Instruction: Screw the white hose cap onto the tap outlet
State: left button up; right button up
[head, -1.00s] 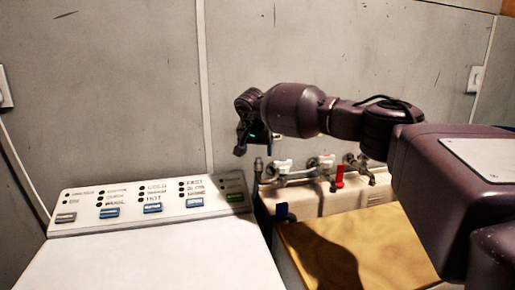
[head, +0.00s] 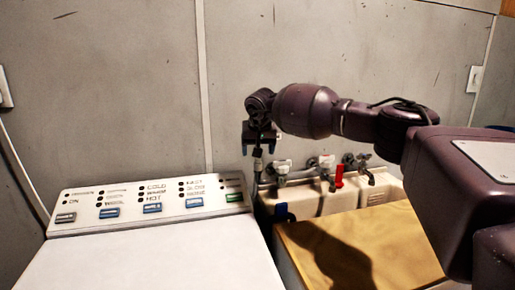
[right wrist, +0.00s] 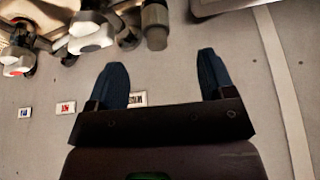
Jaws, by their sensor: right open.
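A tap row (head: 325,163) with white and red handles stands against the wall behind the pale sink; it also shows at the top left of the right wrist view (right wrist: 90,30). At its left end a grey-white cylindrical fitting (head: 257,165) stands upright, just below my right gripper (head: 261,147). A grey cylinder (right wrist: 155,25) in the right wrist view lies ahead of the fingers, apart from them. I cannot tell whether either is the white hose cap. My right gripper (right wrist: 162,80) is open and empty between its blue fingers. My left gripper is not in view.
A white washing machine (head: 150,265) with a button panel (head: 150,203) fills the lower left. A wooden board (head: 350,245) lies in front of the pale sink (head: 310,203). Small labels (right wrist: 65,107) are on the wall.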

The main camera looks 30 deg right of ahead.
aim_at(258, 159)
jog(key=shift+f, duration=0.1)
jog(key=shift+s+f, duration=0.1)
jog(key=shift+f, duration=2.1)
jog(key=c, duration=1.4)
jog(key=shift+d, duration=0.1)
jog(key=shift+r+m, duration=0.2)
jog(key=shift+m, duration=0.3)
jog(key=shift+m+g+h, duration=0.3)
jog(key=shift+m+h, duration=0.3)
jog(key=shift+m, duration=0.5)
jog(key=shift+f+m+g+h+p, duration=0.2)
jog(key=shift+m+g+h+p, duration=0.2)
jog(key=shift+m, duration=0.9)
